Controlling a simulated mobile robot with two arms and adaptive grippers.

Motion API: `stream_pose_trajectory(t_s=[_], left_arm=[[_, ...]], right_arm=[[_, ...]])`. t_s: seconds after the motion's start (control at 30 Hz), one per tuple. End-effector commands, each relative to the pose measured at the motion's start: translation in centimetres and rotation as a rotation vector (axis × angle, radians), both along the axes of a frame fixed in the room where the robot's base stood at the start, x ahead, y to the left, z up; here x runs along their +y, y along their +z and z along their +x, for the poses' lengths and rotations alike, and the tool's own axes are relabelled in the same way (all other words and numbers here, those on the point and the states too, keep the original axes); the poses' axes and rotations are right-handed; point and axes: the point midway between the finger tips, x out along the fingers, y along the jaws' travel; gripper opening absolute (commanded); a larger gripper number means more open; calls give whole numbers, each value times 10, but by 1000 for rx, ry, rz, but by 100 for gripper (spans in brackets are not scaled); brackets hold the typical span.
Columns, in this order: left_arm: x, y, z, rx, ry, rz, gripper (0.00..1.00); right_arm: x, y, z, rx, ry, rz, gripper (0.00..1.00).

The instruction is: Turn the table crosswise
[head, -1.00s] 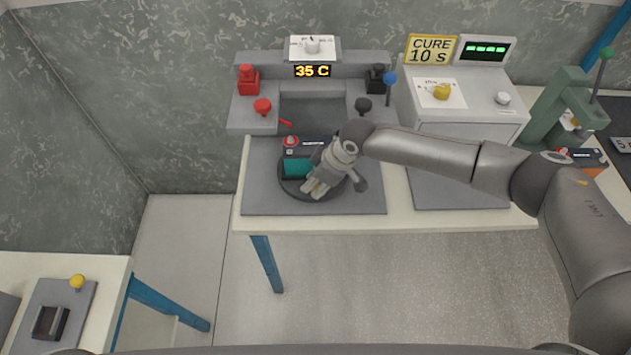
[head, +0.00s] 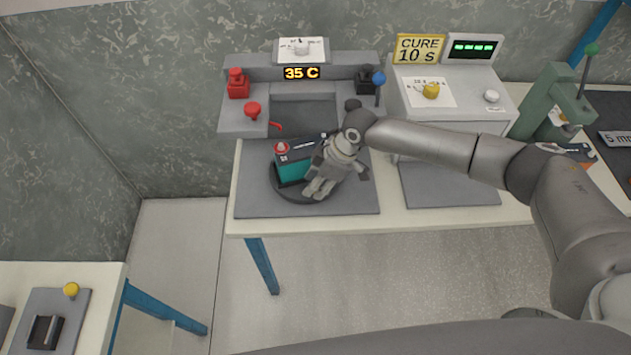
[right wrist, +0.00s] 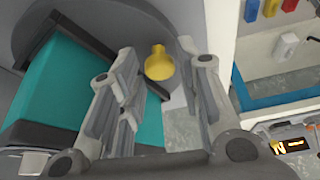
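The table is a round dark turntable (head: 284,194) on a grey mat. A battery (head: 292,170) with teal sides, a black top and a red terminal stands on it, turned at a slant. My right gripper (head: 318,190) reaches down over the right side of the turntable and hides part of it and of the battery. In the right wrist view, a yellow knob (right wrist: 159,64) lies between the two spread fingers (right wrist: 158,78), with gaps beside it. The teal battery (right wrist: 60,85) is left of the fingers there. My left gripper is not in view.
Behind the turntable stands a grey station (head: 345,120) with red and black knobs and a 35 C display. A grey cure box (head: 450,92) is to its right, then a green press (head: 547,105). The mat's left part is clear.

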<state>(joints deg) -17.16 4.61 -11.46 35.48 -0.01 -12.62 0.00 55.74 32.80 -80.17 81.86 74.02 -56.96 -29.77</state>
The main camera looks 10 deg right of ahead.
Motion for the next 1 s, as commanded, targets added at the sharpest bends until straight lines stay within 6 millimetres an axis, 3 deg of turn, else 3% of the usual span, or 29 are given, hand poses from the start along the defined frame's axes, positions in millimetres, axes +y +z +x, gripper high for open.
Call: stream_pose_trajectory(t_s=[0.33, 0.73, 1.0], left_arm=[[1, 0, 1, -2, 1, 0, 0], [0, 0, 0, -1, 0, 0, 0], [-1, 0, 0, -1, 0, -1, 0]], right_arm=[[-4, 10, 0, -1, 0, 0, 33], [-34, 84, -8, -2, -1, 0, 33], [-44, 109, -12, 1, -1, -1, 33]])
